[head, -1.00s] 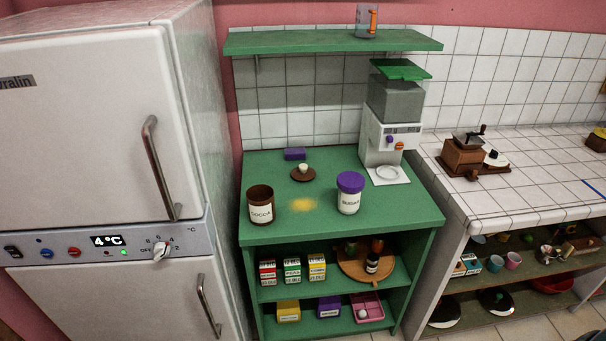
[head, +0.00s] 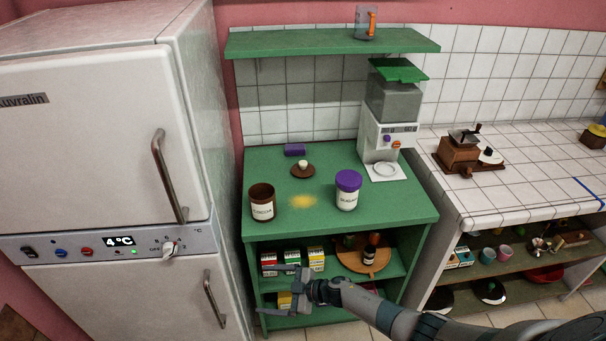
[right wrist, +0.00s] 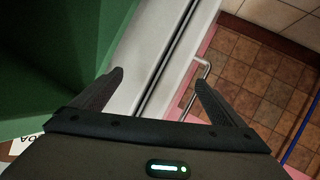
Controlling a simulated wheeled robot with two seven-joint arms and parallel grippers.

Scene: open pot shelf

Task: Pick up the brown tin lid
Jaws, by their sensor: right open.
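The brown tin lid (head: 303,171) lies on the green counter top with a pale knob upward, behind the yellow spill and in front of a purple block. The open brown cocoa tin (head: 262,203) stands to its front left. My right gripper (head: 280,291) is in front of the green unit's lower shelves, below the counter top and well away from the lid. In the right wrist view its fingers (right wrist: 158,92) are apart with nothing between them. The lid is not in the right wrist view. My left gripper is not in view.
A sugar jar (head: 347,190) with a purple cap stands right of the yellow spill (head: 303,201). A white dispenser (head: 388,140) stands at the back right. A green shelf (head: 330,42) hangs above. The fridge (head: 100,120) bounds the left side.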

